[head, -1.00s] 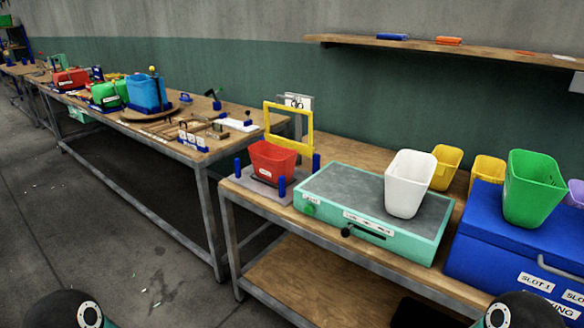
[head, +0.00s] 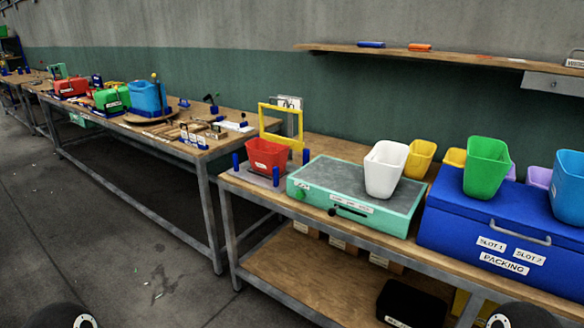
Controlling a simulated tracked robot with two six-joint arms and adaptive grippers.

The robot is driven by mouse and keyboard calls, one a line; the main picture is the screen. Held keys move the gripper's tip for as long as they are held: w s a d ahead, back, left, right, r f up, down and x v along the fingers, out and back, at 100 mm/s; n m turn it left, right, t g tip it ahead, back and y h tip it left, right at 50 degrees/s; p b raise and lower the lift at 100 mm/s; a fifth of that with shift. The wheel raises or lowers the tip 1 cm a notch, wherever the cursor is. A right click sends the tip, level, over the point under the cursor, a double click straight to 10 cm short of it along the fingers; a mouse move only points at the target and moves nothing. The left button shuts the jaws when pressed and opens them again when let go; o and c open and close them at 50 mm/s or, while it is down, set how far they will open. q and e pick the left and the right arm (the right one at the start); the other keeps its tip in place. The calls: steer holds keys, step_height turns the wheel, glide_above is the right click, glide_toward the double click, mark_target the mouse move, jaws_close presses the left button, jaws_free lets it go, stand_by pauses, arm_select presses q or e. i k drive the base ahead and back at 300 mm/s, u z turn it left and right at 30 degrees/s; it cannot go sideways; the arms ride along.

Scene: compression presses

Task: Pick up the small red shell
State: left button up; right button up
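A red shell, an open tapered cup (head: 268,155), stands upright on a grey plate with blue posts at the left end of the near bench. A yellow frame stands just behind it. Another red piece (head: 71,88) sits far back on the left bench; I cannot tell its exact shape. Only rounded parts of my two arms show at the bottom edge, far from the shells. Neither gripper is in view.
A green-edged box (head: 357,197) carries a white cup (head: 385,169). A blue packing box (head: 498,229) carries a green cup (head: 486,168) and a blue cup (head: 567,187). Yellow cups stand behind. A black case (head: 412,303) lies on the lower shelf.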

mark_target(262, 159)
steer(key=z, duration=0.05)
steer(key=k, duration=0.3)
steer(key=u, duration=0.4)
steer(key=i, duration=1.5)
steer(key=u, duration=0.55)
